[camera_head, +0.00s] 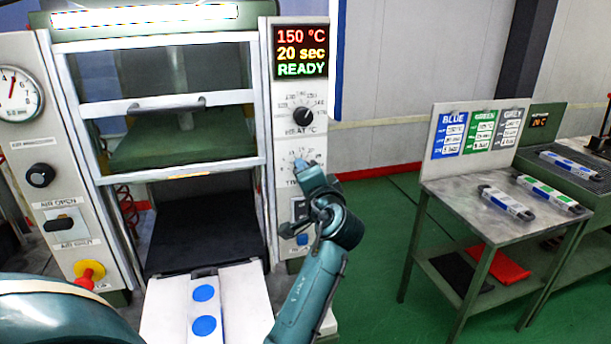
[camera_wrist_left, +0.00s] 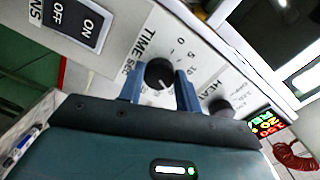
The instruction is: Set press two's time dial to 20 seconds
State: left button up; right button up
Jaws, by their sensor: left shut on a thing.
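The press's display (camera_head: 301,52) reads 150 °C, 20 sec and READY. It also shows small and tilted in the left wrist view (camera_wrist_left: 268,122). In the left wrist view, the black time dial (camera_wrist_left: 160,73) sits on the panel beside the printed words TIME SEC. My left gripper (camera_wrist_left: 160,90) is shut on this dial, one blue finger on each side. In the head view, my left gripper (camera_head: 302,166) is at the time scale and hides the dial. My right gripper is not in view.
The heat dial (camera_head: 303,116) is just above the time dial. Below are an ON/OFF switch (camera_wrist_left: 76,20) and a blue button (camera_head: 302,239). A white tray (camera_head: 240,300) with blue discs stands in front of the press. A side table (camera_head: 455,190) stands apart at right.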

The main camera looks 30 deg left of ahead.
pick_arm(q)
jog(key=shift+r+m, duration=0.1)
jog(key=shift+m, duration=0.5)
jog(key=o, duration=1)
